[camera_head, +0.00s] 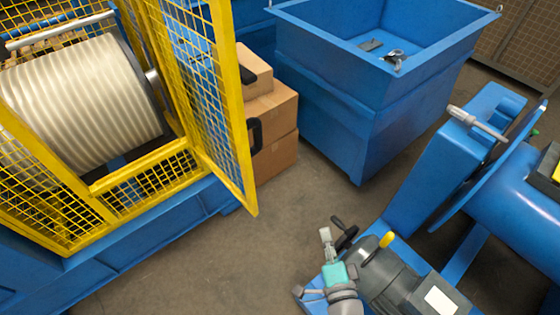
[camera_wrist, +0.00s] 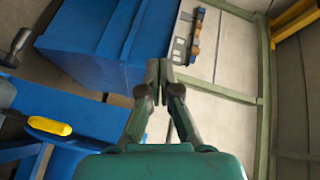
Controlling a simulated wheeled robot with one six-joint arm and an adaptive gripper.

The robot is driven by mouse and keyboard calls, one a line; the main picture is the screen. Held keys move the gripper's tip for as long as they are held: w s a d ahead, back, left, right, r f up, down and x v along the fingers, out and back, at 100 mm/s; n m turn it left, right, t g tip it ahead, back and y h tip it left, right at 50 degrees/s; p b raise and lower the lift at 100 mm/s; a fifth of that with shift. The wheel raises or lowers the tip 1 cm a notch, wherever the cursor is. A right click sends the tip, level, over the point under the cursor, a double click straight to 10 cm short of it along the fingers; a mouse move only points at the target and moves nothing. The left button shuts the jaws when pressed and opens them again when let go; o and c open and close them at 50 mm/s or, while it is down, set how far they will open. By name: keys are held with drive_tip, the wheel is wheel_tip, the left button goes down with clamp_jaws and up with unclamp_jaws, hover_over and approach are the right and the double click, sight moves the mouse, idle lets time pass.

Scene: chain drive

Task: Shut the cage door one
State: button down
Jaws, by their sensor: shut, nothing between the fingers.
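The cage door (camera_head: 212,100), a yellow frame with mesh, stands open at the right of the yellow cage (camera_head: 95,190). Its free lower corner hangs out over the floor, leaving a gap to the cage front. A black handle (camera_head: 255,135) is on its outer edge. My gripper (camera_head: 325,234) is low in the head view, to the right of and below the door, apart from it. In the wrist view my gripper (camera_wrist: 158,72) has its fingertips together with nothing between them. I cannot make out the door in the wrist view.
A large ribbed drum (camera_head: 80,100) sits inside the cage. Cardboard boxes (camera_head: 275,120) stand behind the door. A blue bin (camera_head: 325,120) stands beyond. A grey motor (camera_head: 400,280) and blue machinery (camera_head: 435,165) lie right of my gripper. Floor (camera_head: 290,215) between door and gripper is clear.

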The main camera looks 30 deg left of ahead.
drive_tip(key=w+a+r+g+y, duration=0.1)
drive_tip(key=w+a+r+y, duration=0.1)
drive_tip(key=a+r, duration=0.35)
drive_tip(key=w+a+r+g+y, duration=0.2)
drive_tip(key=w+a+r+y, duration=0.1)
drive_tip(key=a, duration=0.6)
approach(261, 142)
drive_tip(key=x, duration=0.4)
drive_tip(key=shift+w+a, duration=0.1)
drive_tip(key=shift+a, duration=0.15)
drive_tip(key=shift+s+a+r, duration=0.1)
drive_tip(key=shift+s+a, duration=0.15)
drive_tip(key=shift+s, duration=0.6)
drive_tip(key=shift+s+a, duration=0.25)
drive_tip(key=shift+s, duration=0.6)
